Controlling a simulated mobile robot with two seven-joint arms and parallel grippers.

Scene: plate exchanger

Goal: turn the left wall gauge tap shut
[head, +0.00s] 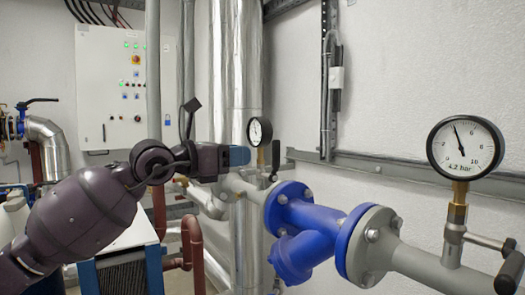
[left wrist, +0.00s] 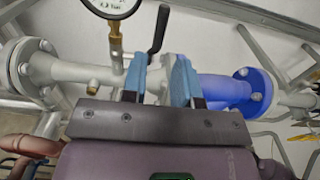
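The left wall gauge (head: 260,131) is a small round dial on a brass stem above the grey pipe. Its black tap lever (head: 275,158) points upward just right of the stem. In the left wrist view the lever (left wrist: 159,30) also stands up, slightly tilted, and its lower end shows between my finger tips. My left gripper (head: 240,156) is just left of the gauge stem in the head view. Its two blue fingers (left wrist: 160,80) are apart, with nothing visibly clamped. Whether they touch the lever cannot be told. My right gripper is not in view.
A blue flanged valve body (head: 305,235) sits on the pipe right of the left gauge. A second, larger gauge (head: 466,148) with its own black-handled tap (head: 509,272) is at the right. Silver vertical pipes (head: 236,60) and a control cabinet (head: 115,85) stand behind.

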